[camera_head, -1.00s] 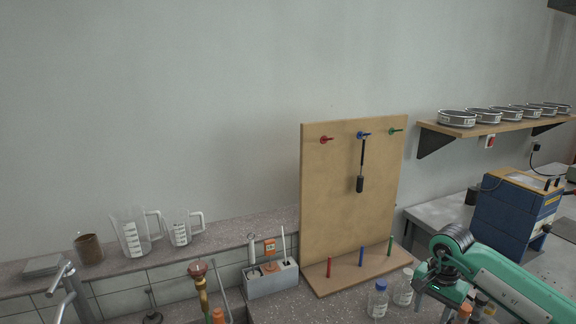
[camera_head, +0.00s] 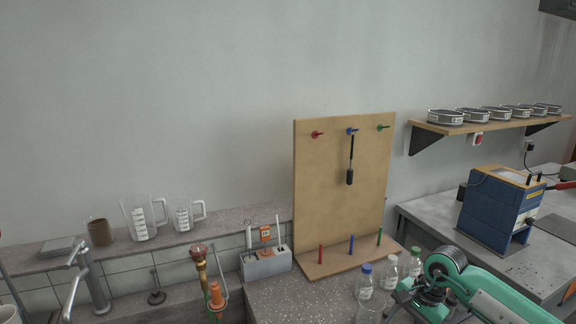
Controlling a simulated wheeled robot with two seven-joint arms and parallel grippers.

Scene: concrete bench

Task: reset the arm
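My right arm comes in from the lower right, green with a dark wrist. Its gripper (camera_head: 415,308) is low at the bottom edge, beside small capped bottles; its grey fingers look spread apart, with nothing seen between them, though the tips are partly cut off. My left gripper is not in view. A wooden pegboard (camera_head: 325,200) stands upright behind and to the left of the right gripper. A black-handled tool (camera_head: 350,176) hangs from its blue upper peg.
Bottles with blue (camera_head: 365,282), white (camera_head: 390,271) and green caps crowd the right gripper. A grey holder (camera_head: 265,264), brass tap (camera_head: 199,262) and measuring jugs (camera_head: 141,221) are left. A blue machine (camera_head: 492,215) and a shelf (camera_head: 480,124) are right.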

